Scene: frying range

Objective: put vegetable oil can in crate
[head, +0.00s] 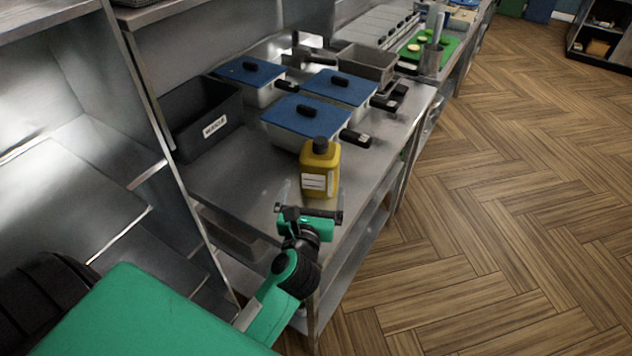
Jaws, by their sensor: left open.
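The vegetable oil can (320,169) is a yellow bottle with a dark cap and a white label. It stands upright near the front end of the steel counter. The crate (203,120) is a dark grey open box with a white label, at the left of the counter against the wall side. My left gripper (311,194) is open at the counter's near end. Its fingers point at the can, one on each side of its lower part as seen here. Whether they touch it cannot be told. My right gripper is not in view.
Several pans with blue lids (304,115) stand behind the can, handles toward the right. A metal tray (366,64) and a green board (432,48) lie farther back. Bare counter (235,173) lies between crate and can. Steel shelving (85,160) is at left; open floor (500,200) at right.

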